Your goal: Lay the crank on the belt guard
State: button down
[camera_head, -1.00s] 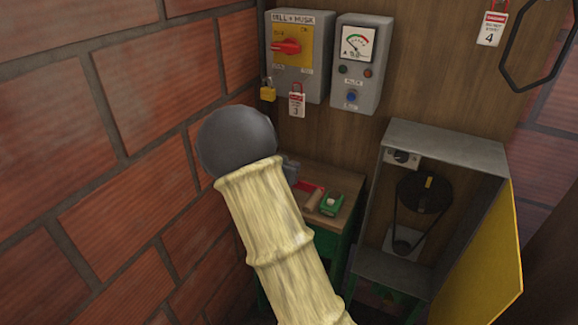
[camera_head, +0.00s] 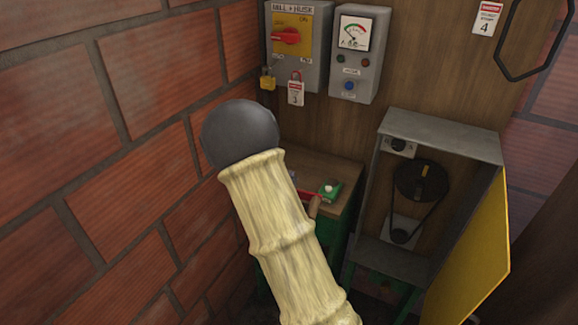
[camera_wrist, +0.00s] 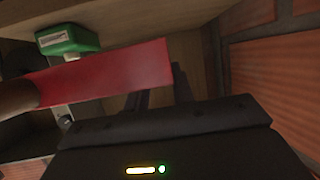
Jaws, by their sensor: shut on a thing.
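The crank (camera_wrist: 110,75) is a flat red bar with a brown wooden handle (camera_wrist: 15,97) at its left end in the wrist view. My gripper (camera_wrist: 160,90) is shut on the red bar, its dark fingers partly hidden behind it. In the head view my pale-sleeved arm hides the gripper; only a piece of the red bar and the handle (camera_head: 314,207) show beside it, in front of the small table. The belt guard (camera_head: 440,137) is a grey box at the right with its yellow door (camera_head: 472,255) open. A black pulley and belt show inside.
The small wooden table (camera_head: 345,174) with green legs bears a green item with a white top (camera_head: 330,189), also in the wrist view (camera_wrist: 68,40). A brick wall (camera_head: 90,190) closes the left. Grey switch boxes hang above. The belt guard's top looks bare.

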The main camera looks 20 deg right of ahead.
jog(key=s+a+f+n+t+y, duration=0.2)
jog(key=s+a+f+n+y, duration=0.1)
jog(key=a+f, duration=0.4)
jog(key=s+a+f+n+t+y, duration=0.1)
jog(key=s+a+f+n+y, duration=0.3)
jog(key=f, duration=0.8)
jog(key=a+n+y, duration=0.1)
jog(key=a+y, duration=0.1)
jog(key=a, duration=0.1)
jog(key=shift+s+t, duration=0.2)
jog(key=shift+t, duration=0.2)
jog(key=shift+w+d, duration=0.1)
